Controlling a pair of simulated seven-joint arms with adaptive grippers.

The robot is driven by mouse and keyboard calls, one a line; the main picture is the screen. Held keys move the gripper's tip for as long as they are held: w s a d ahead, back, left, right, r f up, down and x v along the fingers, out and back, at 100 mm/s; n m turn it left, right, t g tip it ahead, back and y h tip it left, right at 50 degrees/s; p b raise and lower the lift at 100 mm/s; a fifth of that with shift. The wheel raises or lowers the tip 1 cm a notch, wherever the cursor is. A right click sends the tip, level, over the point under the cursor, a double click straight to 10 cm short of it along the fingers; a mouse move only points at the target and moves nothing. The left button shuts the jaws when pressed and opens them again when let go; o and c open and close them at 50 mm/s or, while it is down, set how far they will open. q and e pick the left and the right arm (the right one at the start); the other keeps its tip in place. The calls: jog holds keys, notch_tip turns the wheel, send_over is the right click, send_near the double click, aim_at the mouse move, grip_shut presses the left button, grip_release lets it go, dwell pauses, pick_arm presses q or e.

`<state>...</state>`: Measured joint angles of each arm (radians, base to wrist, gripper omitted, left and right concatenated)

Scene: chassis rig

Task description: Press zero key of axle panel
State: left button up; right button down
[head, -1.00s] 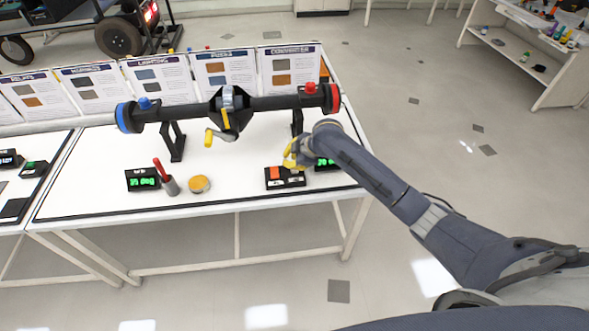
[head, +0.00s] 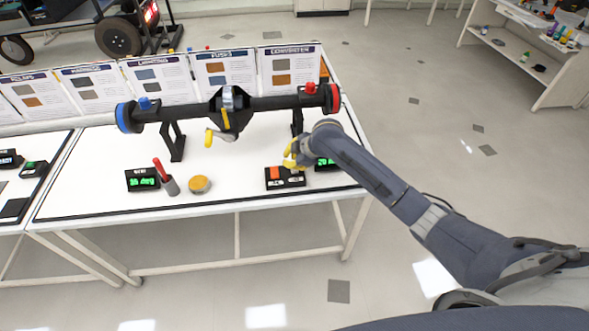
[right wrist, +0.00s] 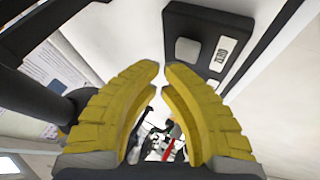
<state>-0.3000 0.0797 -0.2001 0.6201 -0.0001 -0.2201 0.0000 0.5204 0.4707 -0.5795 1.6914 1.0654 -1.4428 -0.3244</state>
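The axle panel is a small black box (head: 285,184) near the front right of the white table, with an orange key (head: 274,172) on its left. In the right wrist view the panel (right wrist: 205,22) is at the top, with a grey key (right wrist: 188,50) beside a white label (right wrist: 221,52) that reads ZERO. My right gripper (head: 290,158) hangs over the panel's right side and hides the grey key in the head view. In the wrist view its yellow fingertips (right wrist: 162,68) nearly meet, empty, just short of the key; contact is not visible. My left gripper is not in view.
A black axle (head: 275,103) on stands spans the table behind the panel. A green display (head: 327,164) is partly hidden by my right arm. Another display (head: 142,180), a cup with a red-handled tool (head: 170,186) and a round tin (head: 199,184) stand left. Information boards (head: 220,75) line the back.

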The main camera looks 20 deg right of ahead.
jog(key=shift+f, duration=0.2)
jog(key=shift+f, duration=0.25)
jog(key=shift+f, duration=0.45)
dwell(1.1)
jog(key=shift+r, duration=0.9)
jog(key=shift+r, duration=2.5)
jog(key=shift+s+f, duration=0.1)
